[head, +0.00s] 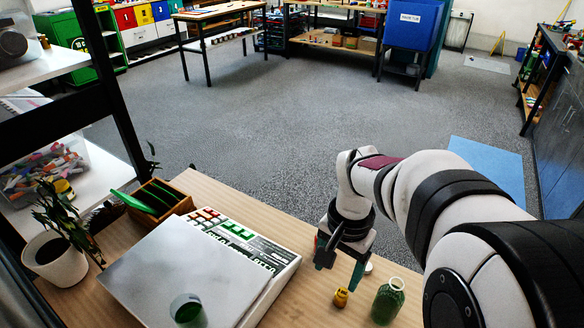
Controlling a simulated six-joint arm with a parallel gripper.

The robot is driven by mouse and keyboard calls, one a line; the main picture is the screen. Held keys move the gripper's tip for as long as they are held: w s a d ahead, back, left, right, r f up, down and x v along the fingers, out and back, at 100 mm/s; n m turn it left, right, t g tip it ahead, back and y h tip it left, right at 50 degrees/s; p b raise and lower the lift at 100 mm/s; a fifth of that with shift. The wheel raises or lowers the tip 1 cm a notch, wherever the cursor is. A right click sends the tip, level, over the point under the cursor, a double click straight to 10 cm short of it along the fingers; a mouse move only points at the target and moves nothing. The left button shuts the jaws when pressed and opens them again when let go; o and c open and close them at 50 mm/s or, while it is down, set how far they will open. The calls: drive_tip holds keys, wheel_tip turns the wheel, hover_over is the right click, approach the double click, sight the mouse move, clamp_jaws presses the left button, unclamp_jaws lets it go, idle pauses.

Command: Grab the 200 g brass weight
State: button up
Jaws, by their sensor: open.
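A small brass weight (341,297) stands upright near the front of the wooden table, left of a green glass bottle. Its marking is too small to read. My gripper (338,270) points down just behind and above the weight, with its dark fingers spread apart and nothing seen between them. The weight looks apart from the fingers, though the exact gap is hard to tell from this one view.
The green bottle (388,301) stands close to the weight's right. A wooden box (166,207) and a potted plant (55,259) stand farther left. Bare wood lies between scale and weight.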

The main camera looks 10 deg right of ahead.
drive_tip(key=m, duration=0.1)
approach(343, 291)
wheel_tip(343, 291, down, 12)
drive_tip(key=shift+a, duration=0.15)
clamp_jaws()
